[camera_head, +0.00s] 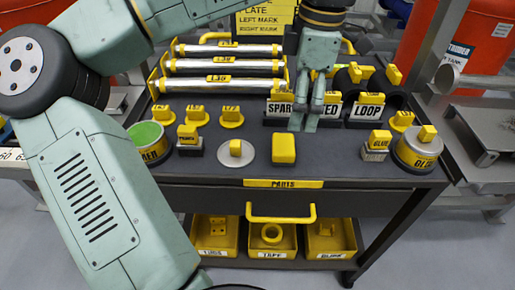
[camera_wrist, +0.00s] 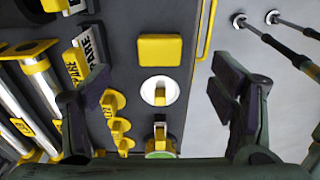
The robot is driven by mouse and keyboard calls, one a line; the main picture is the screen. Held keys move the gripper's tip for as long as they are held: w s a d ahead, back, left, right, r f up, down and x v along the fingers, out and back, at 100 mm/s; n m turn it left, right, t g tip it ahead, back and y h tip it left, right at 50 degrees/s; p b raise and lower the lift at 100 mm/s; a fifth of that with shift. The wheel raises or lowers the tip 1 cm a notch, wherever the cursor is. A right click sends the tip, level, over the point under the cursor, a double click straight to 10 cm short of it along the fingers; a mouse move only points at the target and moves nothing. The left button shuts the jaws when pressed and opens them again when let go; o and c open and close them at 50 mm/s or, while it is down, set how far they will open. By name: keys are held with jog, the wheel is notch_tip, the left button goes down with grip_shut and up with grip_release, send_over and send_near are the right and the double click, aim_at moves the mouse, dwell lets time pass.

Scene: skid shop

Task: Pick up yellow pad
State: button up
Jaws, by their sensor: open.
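The yellow pad (camera_head: 284,149) is a small rounded yellow block lying flat on the dark cart top, near its front edge, right of a silver disc with a yellow handle (camera_head: 236,153). In the wrist view the pad (camera_wrist: 160,49) shows whole, at the upper middle. My gripper (camera_head: 307,124) is above the cart, behind and a little right of the pad in the head view. The pad is apart from the fingers.
A green-topped tin (camera_head: 146,138) stands at the cart's left and a silver glue tin (camera_head: 418,152) at its right. A yellow drawer handle (camera_head: 280,219) juts out in front.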

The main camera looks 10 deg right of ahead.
jog(key=shift+w+a+f+y, duration=0.3)
jog(key=shift+a+f, duration=0.15)
jog(key=shift+a, duration=0.25)
jog(key=f, duration=0.6)
jog(key=f+p, duration=0.1)
jog(key=f, duration=0.3)
jog(key=shift+a, duration=0.4)
jog(key=shift+c, duration=0.3)
jog(key=c, duration=1.2)
jog(key=shift+r, duration=0.1)
notch_tip(320, 180, up, 18)
notch_tip(320, 180, up, 10)
jog(key=p, duration=0.9)
send_over(284, 143)
